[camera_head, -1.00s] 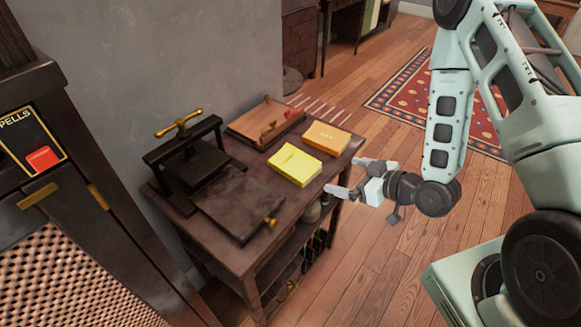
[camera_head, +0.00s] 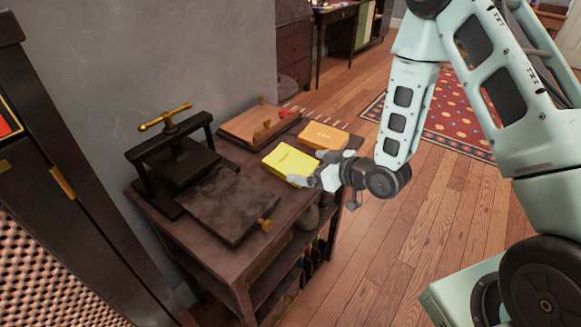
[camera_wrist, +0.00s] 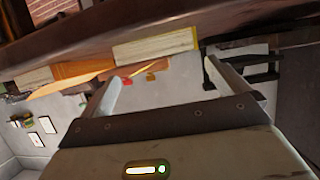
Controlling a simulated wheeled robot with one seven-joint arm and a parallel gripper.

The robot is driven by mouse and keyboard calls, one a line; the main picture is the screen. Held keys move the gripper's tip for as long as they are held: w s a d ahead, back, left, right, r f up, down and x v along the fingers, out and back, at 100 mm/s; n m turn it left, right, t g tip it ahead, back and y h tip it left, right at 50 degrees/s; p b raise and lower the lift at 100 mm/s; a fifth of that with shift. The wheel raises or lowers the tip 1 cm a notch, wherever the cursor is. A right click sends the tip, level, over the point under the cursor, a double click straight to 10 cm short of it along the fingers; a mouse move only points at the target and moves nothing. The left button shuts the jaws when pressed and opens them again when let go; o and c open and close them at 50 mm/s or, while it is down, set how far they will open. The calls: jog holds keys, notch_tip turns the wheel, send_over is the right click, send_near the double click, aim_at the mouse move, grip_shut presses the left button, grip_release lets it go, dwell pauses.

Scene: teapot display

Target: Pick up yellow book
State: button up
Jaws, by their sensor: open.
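The yellow book (camera_head: 287,160) lies flat near the right edge of the dark wooden table (camera_head: 243,255). In the wrist view its pale page edge and thin yellow cover (camera_wrist: 155,46) show between the two fingers. My gripper (camera_head: 310,171) is open and empty at the book's near right side, with its fingers spread. In the head view the fingers overlap the book's right corner. I cannot tell whether they touch it. The wrist view shows both fingers (camera_wrist: 162,70) pointing toward the book.
An orange book (camera_head: 324,136) lies just behind the yellow book. A black press with a brass handle (camera_head: 166,117) and its dark plate (camera_head: 229,205) fill the table's left part. A wooden board with a red-tipped piece (camera_head: 258,121) lies at the back. Open floor lies right of the table.

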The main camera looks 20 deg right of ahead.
aim_at(292, 164)
jog(key=shift+p+x, duration=0.3)
jog(key=shift+x, duration=2.7)
jog(key=c, duration=1)
